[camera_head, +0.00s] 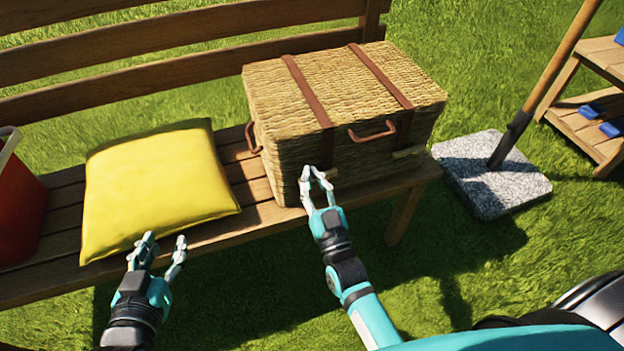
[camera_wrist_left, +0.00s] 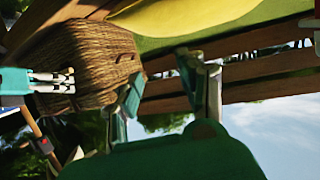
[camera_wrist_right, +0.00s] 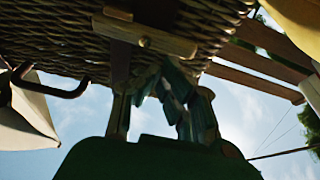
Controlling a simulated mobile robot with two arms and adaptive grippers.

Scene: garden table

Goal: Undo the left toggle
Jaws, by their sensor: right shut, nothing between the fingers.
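The wicker basket (camera_head: 290,130) stands closed on the bench, with two brown straps over its lid. The left toggle (camera_head: 332,174) is a small wooden bar low on the front, partly hidden by my right gripper (camera_head: 314,173). In the right wrist view the toggle (camera_wrist_right: 165,38) lies crosswise over its strap, with a small round pin on it. My right gripper is shut and empty, its fingertips (camera_wrist_right: 176,78) close below the toggle; contact cannot be told. The right toggle (camera_head: 408,152) lies crosswise at the other strap. My left gripper (camera_head: 164,250) is open and empty before the bench.
A yellow cushion (camera_head: 155,190) lies on the bench (camera_head: 255,188) left of the basket, with a red container (camera_head: 18,205) beyond it. A brown handle (camera_head: 372,132) sticks out between the straps. A stone base with a pole (camera_head: 490,175) and a wooden shelf (camera_head: 585,125) stand right.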

